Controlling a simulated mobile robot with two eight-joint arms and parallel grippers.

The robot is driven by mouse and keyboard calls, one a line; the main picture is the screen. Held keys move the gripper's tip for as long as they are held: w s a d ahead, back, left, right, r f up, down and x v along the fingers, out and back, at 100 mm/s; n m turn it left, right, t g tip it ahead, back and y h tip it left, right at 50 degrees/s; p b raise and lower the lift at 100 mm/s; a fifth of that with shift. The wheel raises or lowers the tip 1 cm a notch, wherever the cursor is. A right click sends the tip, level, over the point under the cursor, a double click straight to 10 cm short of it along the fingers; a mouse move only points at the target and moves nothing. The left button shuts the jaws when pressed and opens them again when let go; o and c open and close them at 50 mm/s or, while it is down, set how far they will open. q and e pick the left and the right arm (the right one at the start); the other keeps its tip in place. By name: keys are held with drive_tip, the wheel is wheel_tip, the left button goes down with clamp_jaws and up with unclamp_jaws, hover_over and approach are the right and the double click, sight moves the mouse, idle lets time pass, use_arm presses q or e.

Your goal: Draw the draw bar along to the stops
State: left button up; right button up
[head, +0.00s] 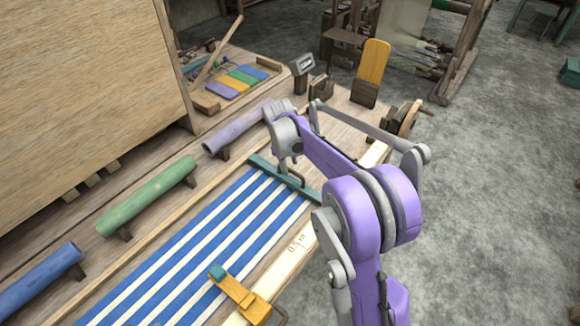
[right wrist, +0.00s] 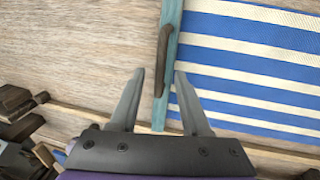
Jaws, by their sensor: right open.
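The draw bar (head: 312,193) is a teal bar across the far end of a blue and white striped cloth (head: 205,245). It carries a dark brown handle (right wrist: 163,60). The bar also shows in the right wrist view (right wrist: 171,22). My right gripper (head: 288,165) is over the bar in the head view. In the right wrist view its fingers (right wrist: 158,76) are apart, one on each side of the handle's near end. I cannot tell whether they touch it or how far above it they are. I cannot clearly make out the stops. My left gripper is not in view.
A yellow piece with a teal knob (head: 240,298) sits at the cloth's front edge. Blue, green (head: 148,196) and purple (head: 238,128) rollers lie along the left. Bare wood lies beyond the bar. A yellow upright board (head: 373,62) and wooden blocks stand at the far end.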

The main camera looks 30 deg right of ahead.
drive_tip(key=shift+d+f, duration=0.15)
drive_tip(key=shift+f, duration=0.65)
clamp_jaws()
idle(0.9)
